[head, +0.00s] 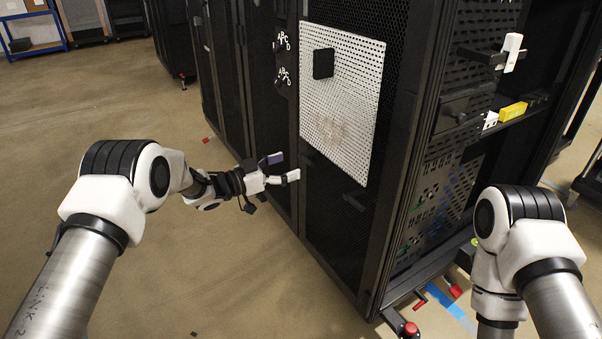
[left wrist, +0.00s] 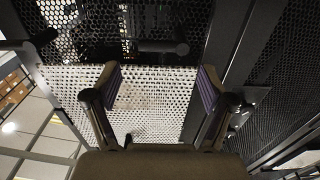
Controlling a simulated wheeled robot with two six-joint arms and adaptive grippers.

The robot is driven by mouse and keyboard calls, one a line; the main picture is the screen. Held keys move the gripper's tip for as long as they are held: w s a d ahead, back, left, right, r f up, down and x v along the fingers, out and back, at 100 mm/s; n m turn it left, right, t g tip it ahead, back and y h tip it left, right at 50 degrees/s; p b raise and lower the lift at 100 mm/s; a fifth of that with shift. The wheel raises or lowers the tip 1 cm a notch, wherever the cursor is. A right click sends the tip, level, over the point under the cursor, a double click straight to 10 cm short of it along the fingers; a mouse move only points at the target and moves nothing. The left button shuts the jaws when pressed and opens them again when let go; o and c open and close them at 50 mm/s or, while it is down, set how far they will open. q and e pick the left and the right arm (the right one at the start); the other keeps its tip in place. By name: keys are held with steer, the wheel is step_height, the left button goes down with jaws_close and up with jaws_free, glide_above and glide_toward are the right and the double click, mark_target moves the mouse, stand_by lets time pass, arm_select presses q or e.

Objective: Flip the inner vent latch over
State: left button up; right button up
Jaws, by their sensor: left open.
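My left gripper (head: 283,167) is open and empty in front of the rack, at the lower left of a white perforated panel (head: 350,135). In the left wrist view its two fingers (left wrist: 160,85) stand wide apart, with the panel (left wrist: 150,105) behind them. A short black bar with a rounded end (left wrist: 162,47) shows beyond the fingertips, apart from them; it may be the vent latch, but I cannot tell for sure. In the head view a small dark bar (head: 355,202) sits below the panel. My right gripper is out of view; only its arm shows.
A black box (head: 323,63) sits on the panel. At the rack's side are a black arm with a white piece (head: 513,52) and a yellow block (head: 513,111). Red-tipped feet (head: 410,328) stick out at the base. The floor (head: 100,100) at the left is open.

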mark_target(305, 161)
arm_select(q)
steer(key=x, duration=0.1)
steer(key=b+x, duration=0.1)
steer(key=x, duration=0.2)
steer(key=shift+w+d+f, duration=0.15)
steer(key=shift+d+f, duration=0.05)
steer(key=shift+f, duration=0.05)
steer(key=shift+w+d+r, duration=0.1)
steer(key=shift+d+r, duration=0.05)
steer(key=c, duration=1)
steer(key=shift+o, duration=0.2)
